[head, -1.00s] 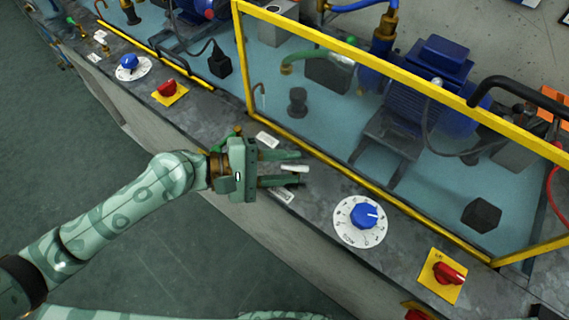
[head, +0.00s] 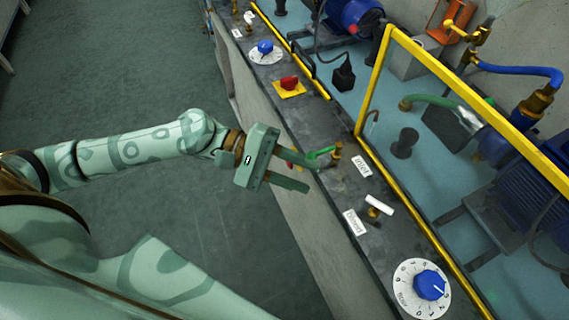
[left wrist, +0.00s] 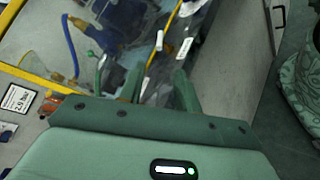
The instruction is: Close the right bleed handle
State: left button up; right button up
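Two small handles on brass valves stand on the dark bench ledge. The white handle (head: 380,205), the one further right, lies across its brass valve beside a white label (head: 355,222). It also shows in the left wrist view (left wrist: 160,40), ahead of the fingers. The green handle (head: 319,153) points left from its brass valve, near another label (head: 361,165). My left gripper (head: 309,175) is open and empty, left of the white handle and apart from it. Its upper fingertip is close to the green handle; I cannot tell whether they touch. My right gripper is not in view.
A blue dial (head: 429,285) sits right along the ledge. A red knob on a yellow plate (head: 289,86) and another blue dial (head: 265,47) are further back. A yellow-framed clear guard (head: 372,85) stands behind the valves.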

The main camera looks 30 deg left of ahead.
pick_arm(q)
jog(key=shift+v, duration=1.35)
